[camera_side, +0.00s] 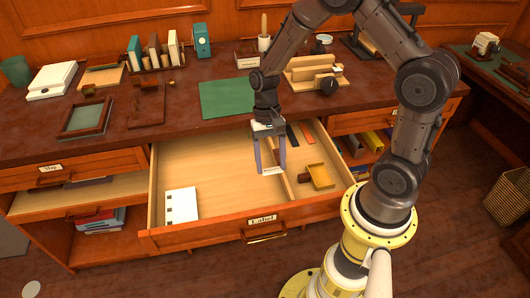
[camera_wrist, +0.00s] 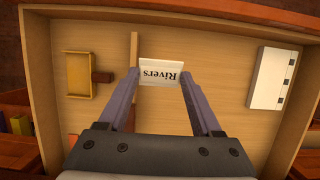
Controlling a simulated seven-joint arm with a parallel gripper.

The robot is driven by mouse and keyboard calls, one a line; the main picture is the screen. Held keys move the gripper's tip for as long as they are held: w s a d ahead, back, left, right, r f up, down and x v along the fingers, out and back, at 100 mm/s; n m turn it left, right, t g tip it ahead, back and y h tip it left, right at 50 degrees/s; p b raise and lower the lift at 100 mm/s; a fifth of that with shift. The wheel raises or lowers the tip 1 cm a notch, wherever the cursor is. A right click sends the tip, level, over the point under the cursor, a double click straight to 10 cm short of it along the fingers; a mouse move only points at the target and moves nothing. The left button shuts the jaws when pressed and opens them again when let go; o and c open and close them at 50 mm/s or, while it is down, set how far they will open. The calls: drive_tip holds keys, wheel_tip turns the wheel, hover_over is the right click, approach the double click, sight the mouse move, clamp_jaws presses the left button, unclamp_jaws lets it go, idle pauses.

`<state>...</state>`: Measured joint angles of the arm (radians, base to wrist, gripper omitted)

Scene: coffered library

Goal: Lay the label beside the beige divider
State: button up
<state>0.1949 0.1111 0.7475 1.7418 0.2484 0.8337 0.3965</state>
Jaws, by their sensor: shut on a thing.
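The white label (camera_wrist: 161,72), printed "Rivers", is between the two fingertips of my gripper (camera_wrist: 160,79) in the wrist view. In the side view my gripper (camera_side: 270,166) points down into the open drawer, shut on the label (camera_side: 272,171). The beige divider (camera_wrist: 134,48) is a thin strip running along the drawer; it also shows in the side view (camera_side: 288,186). The label's left end in the wrist view lies close to the divider. I cannot tell whether they touch, or whether the label rests on the drawer floor.
A yellow tray (camera_side: 320,177) with a dark brown piece beside it lies across the divider. A white booklet (camera_side: 181,205) lies at the drawer's other end. Drawer walls (camera_side: 153,190) surround the work. The floor between label and booklet is clear.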

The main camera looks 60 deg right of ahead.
drive_tip(key=shift+f, duration=4.8)
drive_tip(key=o, duration=1.3)
drive_tip(key=shift+o, duration=0.2)
drive_tip(key=shift+r, duration=0.1)
drive_tip(key=shift+s+a+r, duration=0.6)
drive_tip(key=shift+r, duration=0.2)
drive_tip(key=shift+s+a+r, duration=0.55)
drive_tip(key=shift+r, duration=0.3)
drive_tip(key=shift+s+a+r, duration=0.6)
drive_tip(key=shift+r, duration=0.2)
